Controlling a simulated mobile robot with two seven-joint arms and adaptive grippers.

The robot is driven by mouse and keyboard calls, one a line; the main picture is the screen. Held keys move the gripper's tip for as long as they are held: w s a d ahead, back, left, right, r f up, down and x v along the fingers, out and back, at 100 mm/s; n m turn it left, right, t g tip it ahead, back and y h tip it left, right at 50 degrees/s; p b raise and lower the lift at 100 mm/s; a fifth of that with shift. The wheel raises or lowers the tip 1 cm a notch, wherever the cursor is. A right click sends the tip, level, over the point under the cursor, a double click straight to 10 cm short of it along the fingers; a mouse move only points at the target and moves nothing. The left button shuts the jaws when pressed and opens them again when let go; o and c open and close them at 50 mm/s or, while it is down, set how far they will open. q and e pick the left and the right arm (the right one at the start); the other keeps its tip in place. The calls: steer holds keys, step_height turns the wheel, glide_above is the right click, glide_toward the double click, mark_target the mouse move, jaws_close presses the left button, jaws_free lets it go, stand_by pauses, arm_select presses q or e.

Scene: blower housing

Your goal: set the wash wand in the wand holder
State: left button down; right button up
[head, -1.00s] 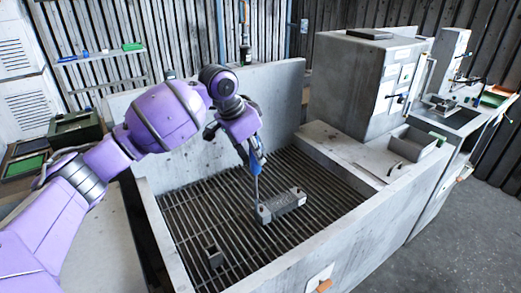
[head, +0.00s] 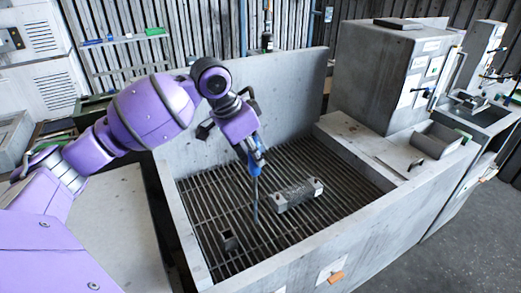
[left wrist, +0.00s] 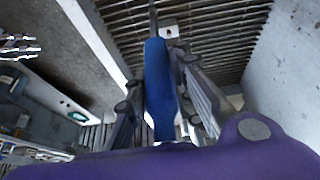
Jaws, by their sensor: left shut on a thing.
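The wash wand has a blue handle (head: 257,160) and a thin grey lance (head: 255,203) hanging almost upright over the basin grate. My left gripper (head: 253,155) is shut on the blue handle. In the left wrist view the handle (left wrist: 158,85) lies between the two fingers, with the lance running away from it. I cannot tell whether that end touches the grate. My right gripper is not in view.
A grey metal block (head: 298,195) lies on the grate (head: 205,205) just right of the lance. Concrete basin walls (head: 330,250) surround the grate.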

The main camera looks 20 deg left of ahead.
arm_select(q)
steer(key=s+a, duration=0.4)
steer(key=s, duration=0.6)
steer(key=shift+s+a, duration=0.2)
steer(key=shift+s, duration=0.05)
stand_by(0.3)
steer(key=shift+f, duration=0.1)
stand_by(0.5)
steer(key=shift+f, duration=2.35)
steer(key=shift+f, duration=0.1)
stand_by(0.3)
steer(key=shift+f, duration=1.6)
